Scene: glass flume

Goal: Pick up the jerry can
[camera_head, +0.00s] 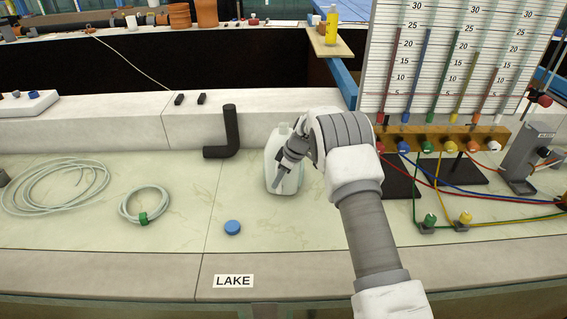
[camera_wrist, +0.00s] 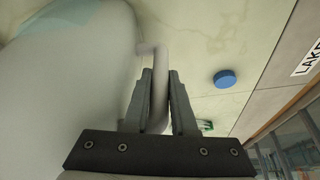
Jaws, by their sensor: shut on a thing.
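The jerry can (camera_head: 270,160) is a translucent whitish container standing upright on the pale bench, just right of the black elbow pipe. My gripper (camera_head: 275,182) is in front of it, and my arm hides part of its right side. In the wrist view the can's pale body (camera_wrist: 60,90) fills the left. Its thin handle (camera_wrist: 158,75) passes between the two fingers of my gripper (camera_wrist: 160,85), which are shut on it. The can's base appears to rest on the bench.
A blue cap (camera_head: 232,228) lies on the bench in front. A black elbow pipe (camera_head: 231,130) stands close on the left. Coiled hoses (camera_head: 145,206) lie further left. Coloured tubes and a wooden valve block (camera_head: 480,133) are on the right. The front middle is mostly clear.

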